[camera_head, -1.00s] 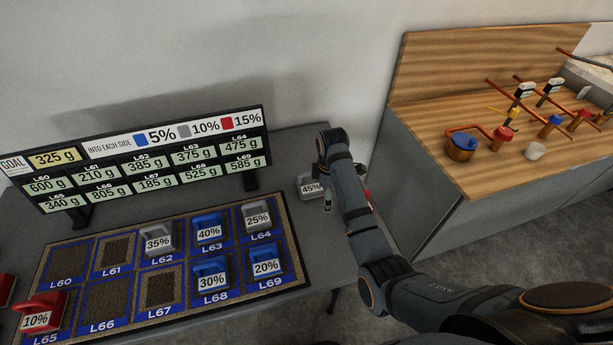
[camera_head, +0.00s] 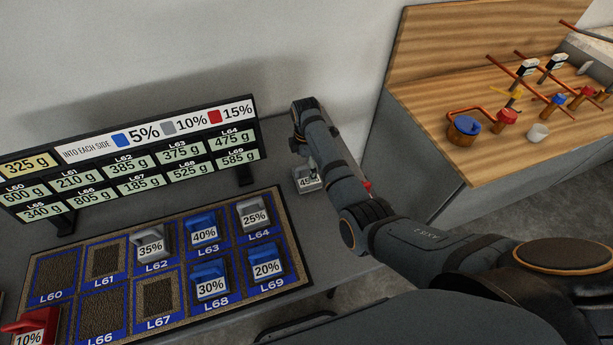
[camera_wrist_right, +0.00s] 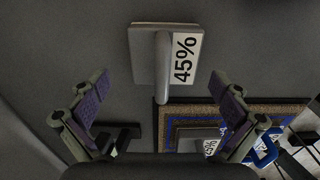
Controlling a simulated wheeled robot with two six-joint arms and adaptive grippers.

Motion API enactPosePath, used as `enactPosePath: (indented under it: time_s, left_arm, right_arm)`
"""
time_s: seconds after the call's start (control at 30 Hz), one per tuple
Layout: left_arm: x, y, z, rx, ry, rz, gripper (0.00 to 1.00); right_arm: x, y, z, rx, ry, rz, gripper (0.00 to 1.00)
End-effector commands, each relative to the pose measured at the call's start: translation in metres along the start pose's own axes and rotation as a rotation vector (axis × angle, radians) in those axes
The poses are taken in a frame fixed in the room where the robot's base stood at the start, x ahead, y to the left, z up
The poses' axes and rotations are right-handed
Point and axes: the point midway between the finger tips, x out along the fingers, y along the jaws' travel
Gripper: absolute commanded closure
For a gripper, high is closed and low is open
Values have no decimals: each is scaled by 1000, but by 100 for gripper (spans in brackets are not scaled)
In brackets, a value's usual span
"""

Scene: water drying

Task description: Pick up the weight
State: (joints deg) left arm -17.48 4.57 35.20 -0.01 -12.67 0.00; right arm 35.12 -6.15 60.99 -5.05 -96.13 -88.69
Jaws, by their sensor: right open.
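The grey weight labelled 45% (camera_head: 307,184) stands on the grey table, right of the numbered mat, partly hidden by my right arm. In the right wrist view the weight (camera_wrist_right: 146,62) shows from above, with a bar handle along its middle. My right gripper (camera_head: 313,172) is over the weight in the head view. In the wrist view its fingers (camera_wrist_right: 161,88) are spread wide, on either side of the handle's line, and hold nothing. The weight lies just beyond the fingertips. Whether they touch it cannot be told. My left gripper is not in view.
The mat (camera_head: 288,236) carries several weights, including grey 25% (camera_head: 252,216), blue 20% (camera_head: 265,262) and red 10% (camera_head: 32,325). A display board (camera_head: 130,160) stands behind it. A wooden counter (camera_head: 480,175) with pipes is at right.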

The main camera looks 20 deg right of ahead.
Motion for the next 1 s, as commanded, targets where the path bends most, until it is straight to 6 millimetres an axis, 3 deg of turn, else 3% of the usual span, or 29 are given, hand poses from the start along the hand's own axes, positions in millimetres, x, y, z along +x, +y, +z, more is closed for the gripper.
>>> enactPosePath:
  time_s: [0.17,0.3,0.53,1.0]
  left_arm:
    - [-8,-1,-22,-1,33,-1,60]
    - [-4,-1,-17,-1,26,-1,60]
    - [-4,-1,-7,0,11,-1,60]
    - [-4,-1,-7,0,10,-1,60]
  right_arm:
    - [28,-6,1,1,0,-6,0]
    - [47,-5,1,1,0,-3,0]
    - [49,-5,1,1,0,-2,0]
    - [49,-5,1,1,0,-3,62]
